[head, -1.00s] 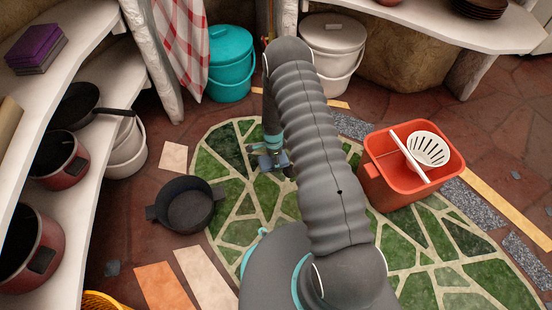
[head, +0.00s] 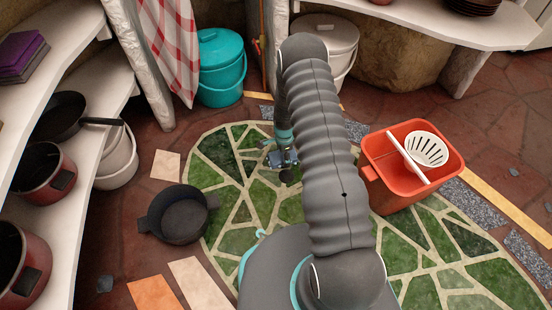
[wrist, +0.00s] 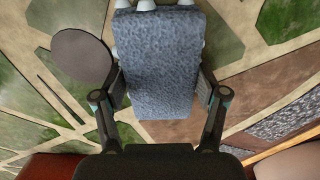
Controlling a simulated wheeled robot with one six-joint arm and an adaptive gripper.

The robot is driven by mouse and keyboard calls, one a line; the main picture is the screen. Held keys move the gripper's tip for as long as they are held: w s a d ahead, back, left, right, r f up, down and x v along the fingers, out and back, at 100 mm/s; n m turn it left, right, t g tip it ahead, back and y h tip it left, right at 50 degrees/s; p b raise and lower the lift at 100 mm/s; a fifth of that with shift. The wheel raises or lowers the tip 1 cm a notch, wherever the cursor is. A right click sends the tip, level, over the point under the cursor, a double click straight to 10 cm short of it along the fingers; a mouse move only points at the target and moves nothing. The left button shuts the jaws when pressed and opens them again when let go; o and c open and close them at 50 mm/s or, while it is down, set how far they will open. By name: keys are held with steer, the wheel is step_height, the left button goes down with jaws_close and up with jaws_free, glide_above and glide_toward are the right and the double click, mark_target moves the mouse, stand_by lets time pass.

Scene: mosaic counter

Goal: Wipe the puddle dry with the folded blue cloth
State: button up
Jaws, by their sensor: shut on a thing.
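The folded blue cloth (wrist: 158,50) fills the middle of the wrist view, a thick blue-grey textured block. My gripper (wrist: 160,88) is shut on it, with one finger at each side. In the head view my gripper (head: 283,158) is low over the green mosaic, beyond my grey arm, and the cloth shows as a small blue patch. I cannot tell whether the cloth touches the floor. A flat grey-brown disc (wrist: 82,56) shows left of the cloth; what it is is unclear. I cannot make out the puddle in either view.
A black pot (head: 178,218) stands on the floor at the left. An orange bucket (head: 402,190) with a white strainer (head: 426,150) stands at the right. A teal bucket (head: 220,68) and a white bucket (head: 332,38) stand behind. Shelves (head: 98,110) edge the left side.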

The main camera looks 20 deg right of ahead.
steer(key=shift+d, duration=1.25)
step_height(320, 180, up, 3)
steer(key=shift+a+r+p, duration=0.1)
steer(key=shift+a+p, duration=0.05)
steer(key=shift+p, duration=0.25)
steer(key=shift+r+p, duration=1.35)
steer(key=shift+r, duration=1.25)
